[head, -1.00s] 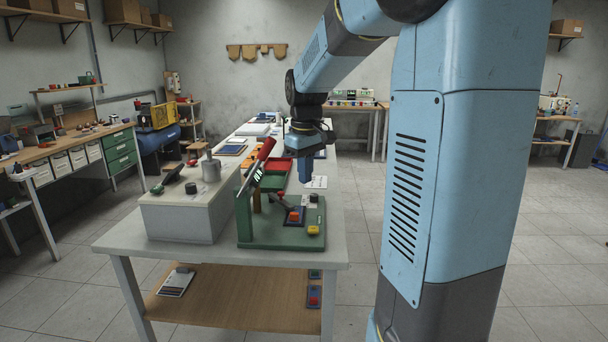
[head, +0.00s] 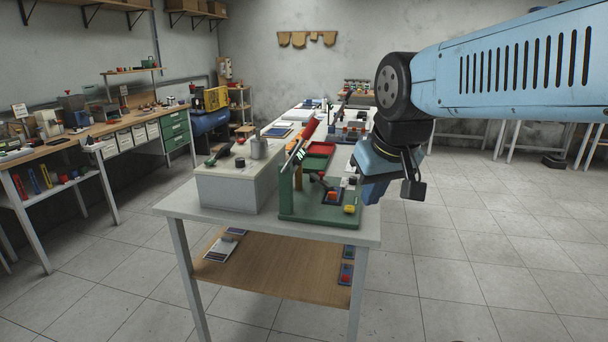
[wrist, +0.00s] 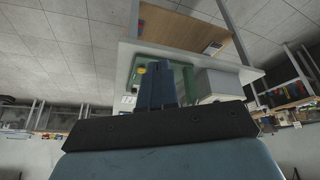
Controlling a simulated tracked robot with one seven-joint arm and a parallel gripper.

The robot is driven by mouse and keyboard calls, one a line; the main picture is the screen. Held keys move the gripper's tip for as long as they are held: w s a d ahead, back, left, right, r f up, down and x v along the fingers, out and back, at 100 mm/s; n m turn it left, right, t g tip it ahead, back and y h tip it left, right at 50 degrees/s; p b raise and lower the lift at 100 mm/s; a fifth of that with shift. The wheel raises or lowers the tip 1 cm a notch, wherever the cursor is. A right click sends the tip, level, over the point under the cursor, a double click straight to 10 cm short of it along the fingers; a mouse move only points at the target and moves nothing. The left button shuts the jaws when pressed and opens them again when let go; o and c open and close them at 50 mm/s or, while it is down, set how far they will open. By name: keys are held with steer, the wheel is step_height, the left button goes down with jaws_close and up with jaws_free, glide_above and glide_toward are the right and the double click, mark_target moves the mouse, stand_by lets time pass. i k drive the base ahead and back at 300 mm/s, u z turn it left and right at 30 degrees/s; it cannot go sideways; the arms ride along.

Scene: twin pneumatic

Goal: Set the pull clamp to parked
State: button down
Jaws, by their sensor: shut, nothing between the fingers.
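A green fixture (head: 300,213) stands on the near end of the white workbench (head: 178,206). A long red-handled lever (head: 308,131) rises from it, tilted up and to the right. A smaller dark lever (head: 321,181) sits lower on the fixture near a red block (head: 332,197). I cannot tell which lever is the pull clamp. My gripper (head: 371,192) is off the fixture's right side, apart from the levers. In the wrist view its blue fingers (wrist: 158,84) are together and empty, covering part of the green fixture (wrist: 188,78).
A yellow knob (head: 349,209) is at the fixture's front right. Floor to the right is open.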

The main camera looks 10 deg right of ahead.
mark_target(318, 179)
steer(key=z, duration=0.05)
steer(key=i, duration=0.95)
steer(key=z, duration=0.25)
